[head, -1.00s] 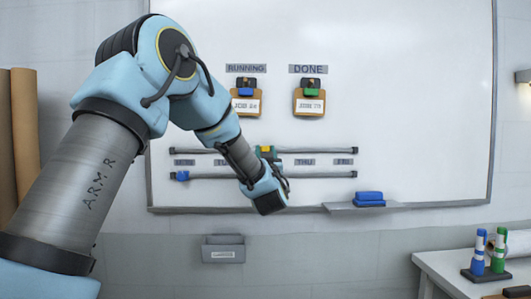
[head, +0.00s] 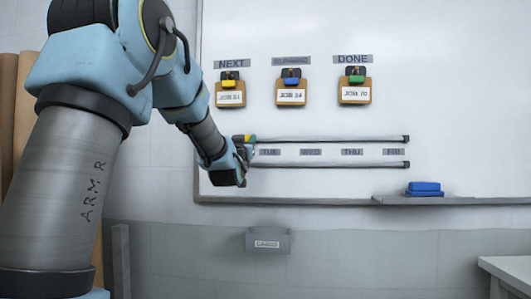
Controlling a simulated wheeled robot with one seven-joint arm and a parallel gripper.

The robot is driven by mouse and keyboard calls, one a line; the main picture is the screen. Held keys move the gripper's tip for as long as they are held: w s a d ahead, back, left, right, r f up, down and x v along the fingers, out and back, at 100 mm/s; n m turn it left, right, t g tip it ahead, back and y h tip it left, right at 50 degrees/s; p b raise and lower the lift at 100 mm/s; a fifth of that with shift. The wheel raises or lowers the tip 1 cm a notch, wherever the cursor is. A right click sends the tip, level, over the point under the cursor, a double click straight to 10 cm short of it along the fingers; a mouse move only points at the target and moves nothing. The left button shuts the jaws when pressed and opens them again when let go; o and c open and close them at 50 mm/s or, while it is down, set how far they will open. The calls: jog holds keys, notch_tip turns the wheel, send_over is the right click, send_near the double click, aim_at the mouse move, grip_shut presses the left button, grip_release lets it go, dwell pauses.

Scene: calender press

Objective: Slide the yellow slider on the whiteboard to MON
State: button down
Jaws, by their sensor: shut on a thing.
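The yellow slider (head: 249,139) shows as a small yellow and green block at the left end of the upper rail (head: 330,139) on the whiteboard (head: 450,80). It is left of the TUE label (head: 269,152). My gripper (head: 243,150) is at the slider and shut on it, though its fingertips are mostly hidden by my wrist. The MON label is hidden behind my gripper. The lower rail (head: 340,165) runs below the labels; its blue slider is hidden behind my gripper.
Three job cards hang above the rails under NEXT (head: 230,64), a middle label, and DONE. A blue eraser (head: 424,188) lies on the board's ledge (head: 430,200). A grey bin (head: 268,241) hangs below. A white table edge (head: 505,268) is at right.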

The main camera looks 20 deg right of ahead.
jog(key=shift+w+a, duration=0.2)
jog(key=shift+a, duration=0.25)
jog(key=shift+w+a, duration=0.2)
jog(key=shift+a, duration=0.25)
jog(key=c, duration=0.6)
grip_release()
jog(key=shift+o, duration=0.2)
jog(key=b+v, duration=0.4)
jog(key=v, duration=0.7)
jog(key=shift+w+d+r, duration=0.1)
